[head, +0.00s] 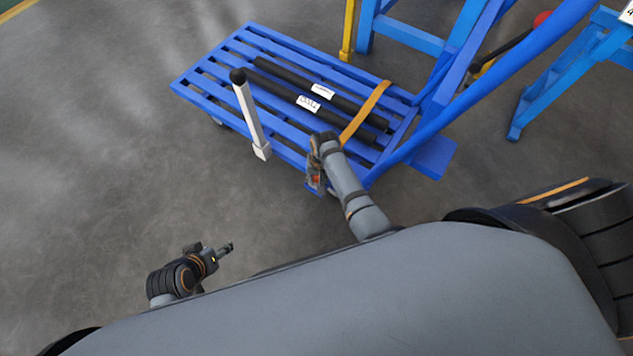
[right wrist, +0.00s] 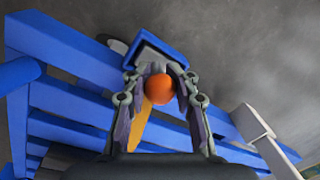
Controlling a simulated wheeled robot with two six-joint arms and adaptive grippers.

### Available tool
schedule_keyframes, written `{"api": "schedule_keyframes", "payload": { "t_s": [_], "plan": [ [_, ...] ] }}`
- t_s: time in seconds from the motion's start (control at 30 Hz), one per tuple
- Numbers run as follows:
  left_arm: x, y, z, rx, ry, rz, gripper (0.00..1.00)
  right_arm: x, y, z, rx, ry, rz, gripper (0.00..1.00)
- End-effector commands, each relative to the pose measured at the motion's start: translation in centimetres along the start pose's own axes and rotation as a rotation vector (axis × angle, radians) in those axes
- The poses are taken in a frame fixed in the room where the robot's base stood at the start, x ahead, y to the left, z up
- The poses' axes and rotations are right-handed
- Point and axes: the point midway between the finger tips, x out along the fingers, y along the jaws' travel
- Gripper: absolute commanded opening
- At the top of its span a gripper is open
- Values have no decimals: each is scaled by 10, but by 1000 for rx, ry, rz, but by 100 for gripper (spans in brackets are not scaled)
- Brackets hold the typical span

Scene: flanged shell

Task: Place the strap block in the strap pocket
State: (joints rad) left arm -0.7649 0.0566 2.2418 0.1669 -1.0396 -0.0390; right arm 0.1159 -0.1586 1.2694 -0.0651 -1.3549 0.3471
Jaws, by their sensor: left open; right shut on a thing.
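My right gripper (head: 315,186) is at the near edge of the blue cart, and it also shows in the right wrist view (right wrist: 162,80). Its fingers are shut on the strap block, seen as a rounded orange piece (right wrist: 159,89). An orange strap (head: 365,112) runs from there across the cart; part of it shows behind the block in the right wrist view (right wrist: 141,128). A blue-rimmed box with a grey inside, apparently the strap pocket (right wrist: 158,52), lies just beyond the fingertips. The block appears outside it; the exact gap is unclear. My left gripper (head: 222,250) is open and empty, low over the floor.
The blue slatted cart (head: 222,70) carries two black bars with white labels (head: 308,103). A pale post with a black top (head: 250,115) stands at its near side. Blue frames (head: 410,35) stand behind and right. The floor at left is clear.

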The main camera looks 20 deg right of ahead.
Motion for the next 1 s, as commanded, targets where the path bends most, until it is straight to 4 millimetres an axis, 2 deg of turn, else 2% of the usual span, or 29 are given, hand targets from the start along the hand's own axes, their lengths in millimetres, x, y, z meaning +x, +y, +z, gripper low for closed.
{"api": "schedule_keyframes", "payload": {
  "t_s": [0.3,0.33,0.5,0.83,1.0],
  "plan": [
    [-1,0,-1,0,2,0,53,2,0,0,0,1,0,0],
    [-1,0,-1,0,2,0,53,1,0,0,0,1,0,30],
    [-1,0,0,0,1,0,53,1,0,0,0,1,0,51],
    [-2,0,0,-1,-2,0,53,-3,0,0,0,1,0,51],
    [-24,-2,-11,12,-77,-20,53,-40,-1,-1,0,3,-1,51]
  ]
}}
